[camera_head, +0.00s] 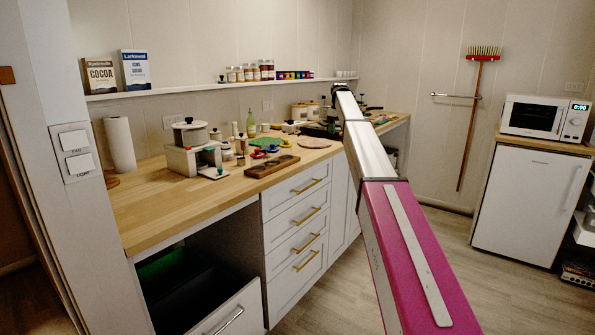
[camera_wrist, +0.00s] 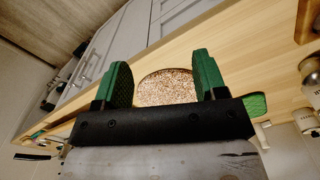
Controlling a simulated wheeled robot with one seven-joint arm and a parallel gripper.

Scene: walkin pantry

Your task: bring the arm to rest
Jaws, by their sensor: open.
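My arm reaches in the head view from the lower right toward the far part of the wooden counter (camera_head: 190,203). Its far end hides my gripper there. In the wrist view my gripper (camera_wrist: 162,62) has two green fingers set wide apart, with nothing between them. Beyond the fingers the counter (camera_wrist: 235,55) shows, tilted in the picture. A round speckled mat (camera_wrist: 168,88) lies on it, seen between the fingers and apart from them as far as I can tell.
The counter holds a paper towel roll (camera_head: 119,144), a wooden board (camera_head: 272,166), a green mat (camera_head: 264,143) and several jars and small items. A shelf (camera_head: 190,88) runs above. An open drawer (camera_head: 232,315) juts out below. A microwave (camera_head: 533,116) stands at right. The floor between is clear.

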